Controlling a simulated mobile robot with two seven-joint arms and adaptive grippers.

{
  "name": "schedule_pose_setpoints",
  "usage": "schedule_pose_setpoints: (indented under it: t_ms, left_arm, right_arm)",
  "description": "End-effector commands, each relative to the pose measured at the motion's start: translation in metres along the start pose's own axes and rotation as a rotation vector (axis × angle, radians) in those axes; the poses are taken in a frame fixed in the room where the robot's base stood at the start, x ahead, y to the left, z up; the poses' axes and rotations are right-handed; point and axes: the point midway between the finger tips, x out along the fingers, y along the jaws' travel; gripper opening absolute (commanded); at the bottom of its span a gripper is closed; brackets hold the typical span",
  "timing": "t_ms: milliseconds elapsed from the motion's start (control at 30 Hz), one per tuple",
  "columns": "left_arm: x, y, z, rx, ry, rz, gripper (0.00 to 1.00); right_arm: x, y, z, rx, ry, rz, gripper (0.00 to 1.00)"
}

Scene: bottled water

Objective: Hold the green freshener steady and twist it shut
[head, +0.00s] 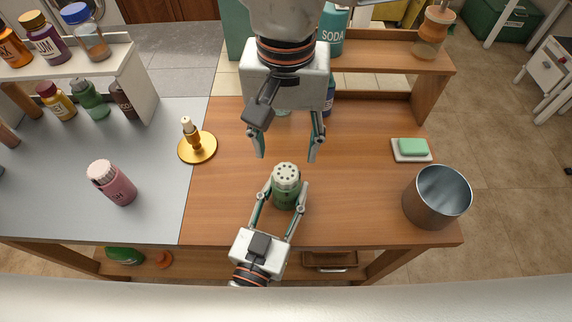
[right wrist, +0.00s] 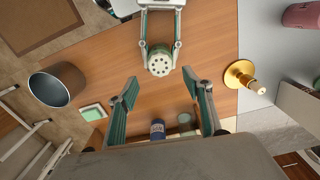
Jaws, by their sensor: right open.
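The green freshener (head: 287,193) stands upright on the wooden table top, with a pale, dotted lid (head: 287,174) on top. The lid also shows in the right wrist view (right wrist: 159,65). My left gripper (head: 286,188) comes from the near side, its fingers on either side of the freshener and apparently closed on its body. My right gripper (head: 287,158) comes from the far side, open and empty, pointing down. Its fingertips are wide apart, just beyond the lid in the head view. In the right wrist view the lid lies ahead of the open fingers (right wrist: 160,76).
A metal bucket (head: 436,198) and a green soap (head: 412,147) on a dish are to the right. Shelves with bottles stand behind; a blue bottle (right wrist: 158,129) is behind my right gripper.

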Motion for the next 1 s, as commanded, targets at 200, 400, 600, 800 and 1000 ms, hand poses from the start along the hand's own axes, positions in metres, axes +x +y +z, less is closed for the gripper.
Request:
schedule_pose_setpoints:
  t_ms: [200, 400, 600, 800, 1000]
  left_arm:
    - [0.0, 0.0, 0.0, 0.0, 0.0, 0.0, 0.2]
    - [0.0, 0.0, 0.0, 0.0, 0.0, 0.0, 0.2]
    - [0.0, 0.0, 0.0, 0.0, 0.0, 0.0, 0.2]
    - [0.0, 0.0, 0.0, 0.0, 0.0, 0.0, 0.2]
    - [0.0, 0.0, 0.0, 0.0, 0.0, 0.0, 0.2]
  right_arm:
    - [0.042, 0.0, 0.001, -0.002, -0.003, 0.001, 0.5]
    - [0.063, 0.0, 0.001, -0.001, -0.001, 0.001, 0.5]
    - [0.071, 0.0, 0.0, -0.001, 0.0, 0.0, 0.5]
    - [0.07, 0.0, 0.0, -0.002, 0.0, 0.0, 0.5]
    - [0.07, 0.0, 0.0, -0.002, 0.0, 0.0, 0.12]
